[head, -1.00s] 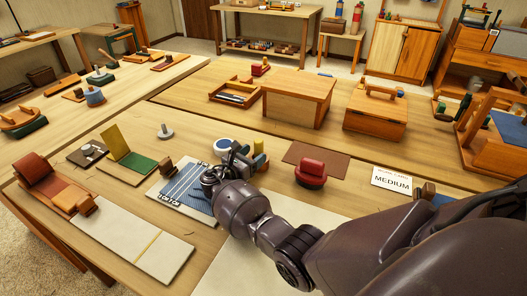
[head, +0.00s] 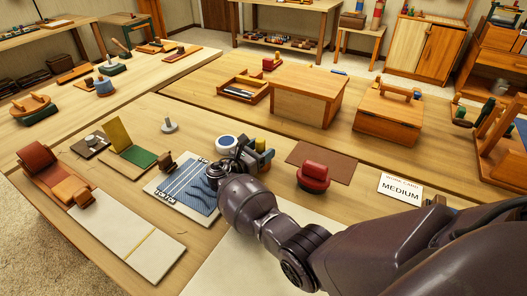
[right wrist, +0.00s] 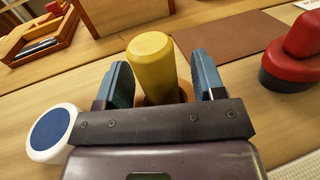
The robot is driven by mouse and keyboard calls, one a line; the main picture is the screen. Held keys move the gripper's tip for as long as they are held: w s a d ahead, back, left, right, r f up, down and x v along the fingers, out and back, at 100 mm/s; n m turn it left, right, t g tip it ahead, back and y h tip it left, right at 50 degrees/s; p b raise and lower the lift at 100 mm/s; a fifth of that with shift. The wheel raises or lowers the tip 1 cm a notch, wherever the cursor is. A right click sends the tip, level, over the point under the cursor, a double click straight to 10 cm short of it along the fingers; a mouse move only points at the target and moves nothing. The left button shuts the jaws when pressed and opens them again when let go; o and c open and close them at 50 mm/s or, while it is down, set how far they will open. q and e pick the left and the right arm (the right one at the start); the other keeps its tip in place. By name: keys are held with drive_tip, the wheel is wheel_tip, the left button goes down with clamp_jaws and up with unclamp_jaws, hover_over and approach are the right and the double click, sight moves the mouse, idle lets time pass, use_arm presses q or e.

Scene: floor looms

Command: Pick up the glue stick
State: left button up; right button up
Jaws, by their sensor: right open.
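A yellow rounded cylinder (right wrist: 152,62), which I take to be the glue stick, stands between the blue finger pads of my right gripper (right wrist: 162,82) in the right wrist view. The pads are apart, one on each side, with a gap visible beside the cylinder. An orange-brown piece shows around its lower part; the base is hidden by the gripper. In the head view the yellow top (head: 260,145) shows just beyond my right gripper (head: 252,158). My left gripper is not in view.
A blue-and-white round item (right wrist: 50,132) lies close left of the right gripper. A red knobbed block (head: 314,176) stands to the right, near a brown mat (head: 322,160). A blue lined board (head: 186,187) lies left. A wooden box (head: 305,97) stands behind.

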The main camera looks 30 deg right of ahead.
drive_tip(key=shift+a, duration=0.15)
drive_tip(key=shift+c, duration=0.4)
drive_tip(key=c, duration=0.9)
drive_tip(key=shift+r, duration=0.15)
drive_tip(key=shift+c, duration=0.2)
drive_tip(key=shift+r, duration=0.25)
wheel_tip(320, 180, up, 19)
drive_tip(key=p, duration=0.5)
drive_tip(key=shift+r, duration=0.15)
